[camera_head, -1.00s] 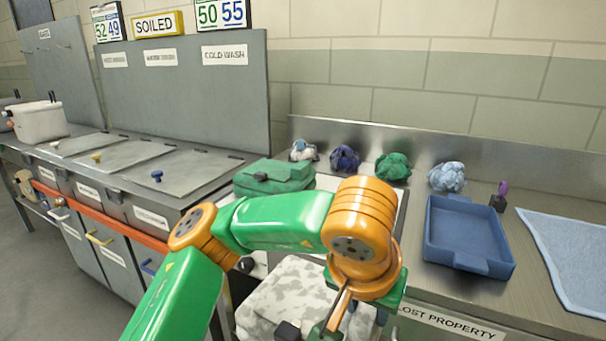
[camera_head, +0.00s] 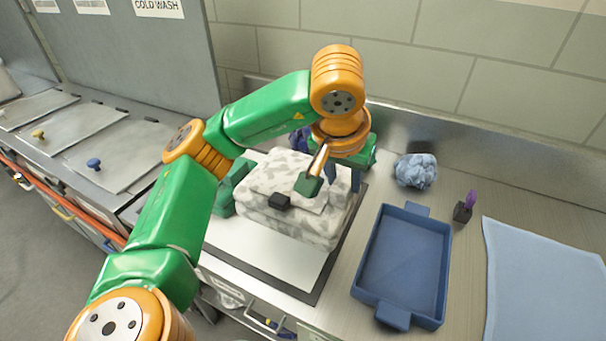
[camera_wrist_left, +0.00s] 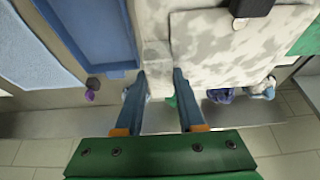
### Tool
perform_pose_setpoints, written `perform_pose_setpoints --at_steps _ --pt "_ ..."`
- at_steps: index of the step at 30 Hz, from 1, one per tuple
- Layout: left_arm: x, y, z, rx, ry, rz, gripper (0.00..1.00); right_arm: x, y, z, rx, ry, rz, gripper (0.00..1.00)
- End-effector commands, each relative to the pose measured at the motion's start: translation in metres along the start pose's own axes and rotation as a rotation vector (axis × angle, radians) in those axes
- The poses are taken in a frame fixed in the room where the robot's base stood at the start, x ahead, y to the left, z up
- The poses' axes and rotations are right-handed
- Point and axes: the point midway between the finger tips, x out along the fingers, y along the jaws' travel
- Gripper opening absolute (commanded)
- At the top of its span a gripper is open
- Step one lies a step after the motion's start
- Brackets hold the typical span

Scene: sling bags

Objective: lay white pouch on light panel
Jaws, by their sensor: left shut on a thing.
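The white pouch (camera_head: 263,211), mottled white and grey with a black buckle (camera_head: 280,201), is in my left gripper (camera_head: 342,182). My left gripper is shut on its right side, seen also in the left wrist view (camera_wrist_left: 160,72), where the pouch (camera_wrist_left: 215,45) fills the upper right. The light panel (camera_head: 275,258) is a white rectangle with a dark frame on the counter. The pouch is over its back part, and its front part is bare. I cannot tell whether the pouch touches the panel. My right gripper is out of view.
A blue tray (camera_head: 402,265) stands right of the panel. A green bag (camera_head: 226,190) is partly hidden behind the pouch.

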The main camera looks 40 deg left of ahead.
Motion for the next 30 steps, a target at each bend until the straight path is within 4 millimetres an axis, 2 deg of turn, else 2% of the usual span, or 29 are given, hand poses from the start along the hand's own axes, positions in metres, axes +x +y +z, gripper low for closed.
perform_pose_setpoints --at_steps 1,3,6,12,18,26,27,29,30 --pt "0.013 -0.015 -0.001 -0.009 -0.008 -0.002 0.00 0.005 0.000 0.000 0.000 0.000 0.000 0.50" --pt "0.037 -0.030 0.001 -0.004 -0.008 -0.001 0.00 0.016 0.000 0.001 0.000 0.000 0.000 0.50" --pt "0.052 -0.046 -0.001 -0.004 -0.004 -0.005 0.00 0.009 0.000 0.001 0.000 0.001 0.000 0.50" --pt "0.077 -0.062 0.001 -0.001 -0.003 -0.004 0.00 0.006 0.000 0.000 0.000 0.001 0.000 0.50" --pt "0.101 -0.060 0.011 0.002 0.001 0.000 0.00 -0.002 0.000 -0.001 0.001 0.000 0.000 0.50" --pt "0.104 -0.059 0.012 0.001 0.002 0.001 0.00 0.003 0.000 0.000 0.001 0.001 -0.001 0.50" --pt "0.103 -0.059 0.012 0.001 0.001 0.001 0.49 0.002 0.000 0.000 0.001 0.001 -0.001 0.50" --pt "0.103 -0.059 0.012 0.001 0.001 0.001 0.65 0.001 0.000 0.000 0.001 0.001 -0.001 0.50" --pt "0.103 -0.059 0.012 0.001 0.001 0.001 0.68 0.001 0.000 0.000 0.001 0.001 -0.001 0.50"
